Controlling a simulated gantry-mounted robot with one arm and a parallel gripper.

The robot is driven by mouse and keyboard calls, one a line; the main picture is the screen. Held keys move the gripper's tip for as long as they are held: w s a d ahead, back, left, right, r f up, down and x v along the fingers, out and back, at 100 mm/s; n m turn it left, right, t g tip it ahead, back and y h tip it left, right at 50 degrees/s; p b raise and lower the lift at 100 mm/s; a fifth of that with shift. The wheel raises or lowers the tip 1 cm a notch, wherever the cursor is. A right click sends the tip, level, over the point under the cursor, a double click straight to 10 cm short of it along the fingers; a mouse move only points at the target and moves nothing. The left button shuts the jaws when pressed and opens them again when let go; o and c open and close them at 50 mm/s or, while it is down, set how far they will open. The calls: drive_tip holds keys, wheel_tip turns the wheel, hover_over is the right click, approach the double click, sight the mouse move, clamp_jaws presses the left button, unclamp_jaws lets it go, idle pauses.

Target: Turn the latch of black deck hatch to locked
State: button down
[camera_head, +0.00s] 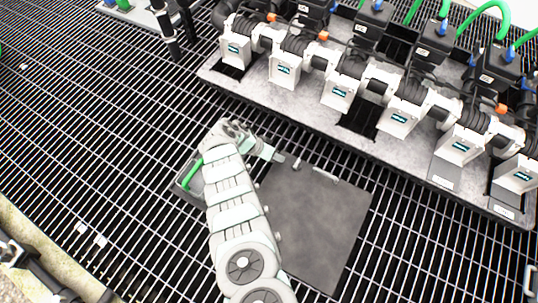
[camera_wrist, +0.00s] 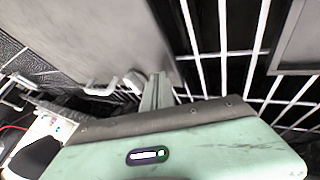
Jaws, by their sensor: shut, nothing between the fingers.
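The black deck hatch (camera_head: 315,220) is a dark grey square panel lying flat in the floor grating. It also fills the upper left of the wrist view (camera_wrist: 90,35). A small pale latch (camera_head: 297,163) sits at its far edge, beside a light bar handle (camera_head: 325,175). In the wrist view, a rounded pale piece that looks like the latch (camera_wrist: 134,80) is close beside the fingers. My gripper (camera_head: 279,157) is shut and empty, near the hatch's far left corner and just left of the latch. I cannot tell whether the fingers touch the latch.
A grey manifold base (camera_head: 390,150) with white valve blocks and black pipes stands beyond the hatch. A small grey tray (camera_head: 187,182) with a green item is left of the hatch, partly behind my arm. Open grating lies to the left and at front right.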

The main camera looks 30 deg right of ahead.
sight(293, 163)
drive_tip(key=shift+s+d+r+p, duration=0.35)
drive_tip(key=shift+s+r+p, duration=0.3)
drive_tip(key=shift+s+p, duration=0.2)
drive_tip(key=shift+s+d+f, duration=0.15)
drive_tip(key=shift+s+f, duration=0.1)
drive_tip(key=shift+s+d, duration=0.2)
drive_tip(key=shift+s+d+f, duration=0.1)
drive_tip(key=shift+s+f, duration=0.1)
drive_tip(key=shift+s, duration=0.2)
drive_tip(key=shift+w+r+p, duration=0.2)
drive_tip(key=shift+p, duration=0.6)
